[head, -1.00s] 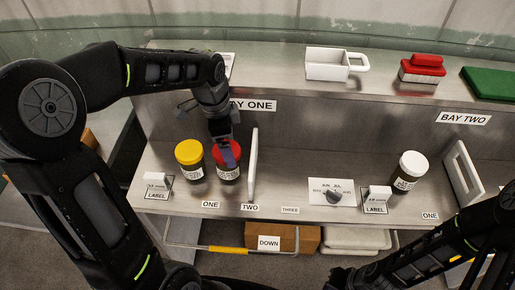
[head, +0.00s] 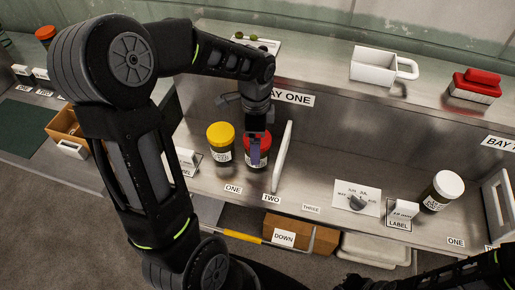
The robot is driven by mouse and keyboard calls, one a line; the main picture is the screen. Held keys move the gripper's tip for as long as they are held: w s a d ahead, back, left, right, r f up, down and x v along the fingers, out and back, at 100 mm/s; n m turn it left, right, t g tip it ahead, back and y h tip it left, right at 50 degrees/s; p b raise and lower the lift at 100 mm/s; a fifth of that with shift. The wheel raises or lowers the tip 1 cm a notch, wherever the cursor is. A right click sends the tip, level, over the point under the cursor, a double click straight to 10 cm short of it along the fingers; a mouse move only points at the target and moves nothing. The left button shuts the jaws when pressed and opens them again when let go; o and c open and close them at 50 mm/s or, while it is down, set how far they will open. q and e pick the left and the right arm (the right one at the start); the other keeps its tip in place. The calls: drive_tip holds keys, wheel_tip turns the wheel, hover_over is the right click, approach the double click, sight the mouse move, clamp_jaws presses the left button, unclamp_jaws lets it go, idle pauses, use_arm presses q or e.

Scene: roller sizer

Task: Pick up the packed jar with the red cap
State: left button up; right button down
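The dark jar with the red cap (head: 264,143) stands upright on the steel shelf under the BAY ONE sign, above the TWO label. My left gripper (head: 255,150) reaches down from above onto this jar, with a finger in front of the cap and the jar's front. The gripper hides part of the cap, and I cannot tell whether the fingers are closed on it. A jar with a yellow cap (head: 220,135) stands just to its left. My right arm shows at the lower right edge; its gripper (head: 352,283) is mostly cut off by the bottom edge.
A white upright divider (head: 282,156) stands close to the right of the red-capped jar. A dial panel (head: 356,198), a label holder (head: 402,213) and a white-capped jar (head: 441,190) are farther right. A white handled bin (head: 379,67) and a red-topped block (head: 476,85) sit on the upper ledge.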

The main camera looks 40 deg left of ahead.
use_arm(q)
drive_tip(key=shift+f, duration=0.1)
drive_tip(key=f+p, duration=0.1)
drive_tip(key=f, duration=0.4)
drive_tip(key=shift+w, duration=0.2)
drive_tip(key=shift+c, duration=0.5)
drive_tip(key=c, duration=1.8)
drive_tip(key=shift+o, duration=0.2)
drive_tip(key=shift+r, duration=0.15)
wheel_tip(320, 180, up, 10)
drive_tip(key=shift+f+b, duration=0.1)
drive_tip(key=shift+b, duration=0.4)
